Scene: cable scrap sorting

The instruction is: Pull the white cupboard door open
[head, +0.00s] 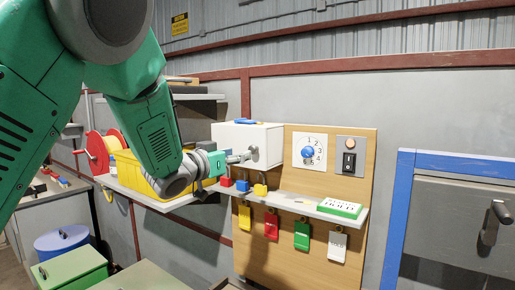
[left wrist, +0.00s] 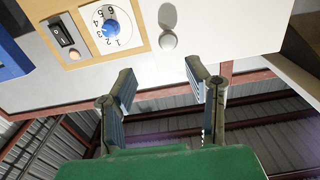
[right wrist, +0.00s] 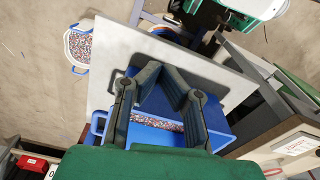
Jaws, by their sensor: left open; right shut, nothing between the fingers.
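The white cupboard (head: 245,136) stands on the shelf against the wooden board in the head view, and its door looks shut. In the left wrist view its white front (left wrist: 235,28) fills the top middle, with a round pale knob (left wrist: 168,40) on it. My left gripper (head: 246,156) is in front of the cupboard. Its fingers (left wrist: 162,85) are open and empty, apart from the knob, which lies beyond the fingertips. In the head view the gripper partly covers the cupboard front. My right gripper (right wrist: 162,72) shows only in the right wrist view, shut and empty.
Coloured tags hang below. A dial (head: 309,150) and a switch (head: 349,162) are right of the cupboard. A yellow bin (head: 135,170) is left. A blue tray (right wrist: 100,122) lies below my right gripper.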

